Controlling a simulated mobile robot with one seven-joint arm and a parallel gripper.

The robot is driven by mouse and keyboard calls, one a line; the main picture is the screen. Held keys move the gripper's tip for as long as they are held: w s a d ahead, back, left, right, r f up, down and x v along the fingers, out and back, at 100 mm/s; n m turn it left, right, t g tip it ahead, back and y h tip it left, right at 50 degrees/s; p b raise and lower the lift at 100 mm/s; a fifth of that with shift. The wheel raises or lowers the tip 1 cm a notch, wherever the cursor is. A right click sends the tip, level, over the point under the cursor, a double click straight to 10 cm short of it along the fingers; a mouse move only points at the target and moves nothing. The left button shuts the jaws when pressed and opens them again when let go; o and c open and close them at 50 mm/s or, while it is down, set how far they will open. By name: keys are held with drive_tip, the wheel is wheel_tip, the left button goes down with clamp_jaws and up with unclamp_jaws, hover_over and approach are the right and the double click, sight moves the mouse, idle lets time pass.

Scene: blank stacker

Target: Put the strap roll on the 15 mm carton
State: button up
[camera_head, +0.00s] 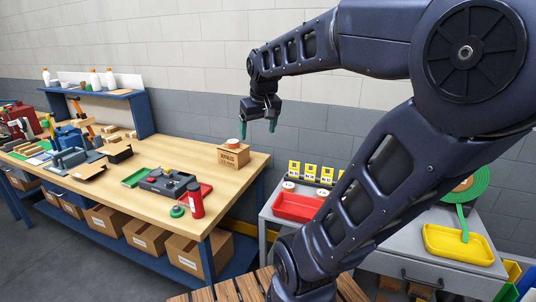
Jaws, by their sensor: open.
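A small brown cardboard carton (233,158) stands on the right end of the wooden bench; its marking is too small to read. A small round white and orange piece (232,142), which looks like a roll, lies on top of it. My gripper (258,130) hangs above and to the right of the carton, fingers pointing down, open and empty, apart from the piece. A larger green roll (468,184) with a hanging green band stands at the far right. I cannot tell for sure which of the two is the strap roll.
A grey side table holds a red tray (297,207), yellow number cards (312,172) and a yellow tray (457,244). My arm hides part of it.

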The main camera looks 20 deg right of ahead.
drive_tip(key=s+f+m, duration=0.1)
drive_tip(key=s+f, duration=0.4)
drive_tip(key=s, duration=0.3)
drive_tip(key=shift+s+a+t, duration=0.15)
drive_tip(key=shift+t, duration=0.25)
idle(0.7)
